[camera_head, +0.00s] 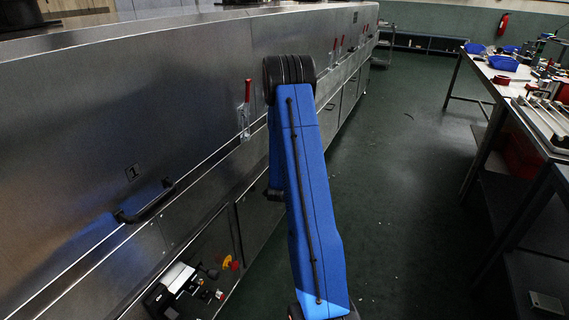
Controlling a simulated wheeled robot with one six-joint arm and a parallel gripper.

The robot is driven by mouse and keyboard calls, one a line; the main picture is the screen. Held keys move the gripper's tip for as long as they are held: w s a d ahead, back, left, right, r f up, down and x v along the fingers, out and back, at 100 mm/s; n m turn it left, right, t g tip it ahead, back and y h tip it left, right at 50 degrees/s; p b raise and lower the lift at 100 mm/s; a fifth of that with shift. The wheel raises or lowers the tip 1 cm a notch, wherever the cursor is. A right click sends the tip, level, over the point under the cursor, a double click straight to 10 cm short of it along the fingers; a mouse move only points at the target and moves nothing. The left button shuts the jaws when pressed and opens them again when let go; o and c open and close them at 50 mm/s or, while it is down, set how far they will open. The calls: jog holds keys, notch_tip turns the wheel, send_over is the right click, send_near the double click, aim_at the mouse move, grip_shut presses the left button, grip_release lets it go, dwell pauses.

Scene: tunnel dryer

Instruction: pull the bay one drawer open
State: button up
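The bay one panel (90,150) is a brushed steel front on the left with a small "1" label (132,173). A black bar handle (146,203) sits below the label, near the long seam along the dryer's side. The panel looks flush with its neighbours. I cannot tell exactly where the drawer's edges run. My blue arm rises through the middle of the view, to the right of the handle and apart from it in the picture. My gripper's fingers do not show.
A red-handled latch (246,105) stands out from the dryer's side, with others farther along. Below is an open compartment (190,285) with dark and white parts. A dark green floor aisle (400,200) lies clear at right. A cluttered workbench (500,80) borders it.

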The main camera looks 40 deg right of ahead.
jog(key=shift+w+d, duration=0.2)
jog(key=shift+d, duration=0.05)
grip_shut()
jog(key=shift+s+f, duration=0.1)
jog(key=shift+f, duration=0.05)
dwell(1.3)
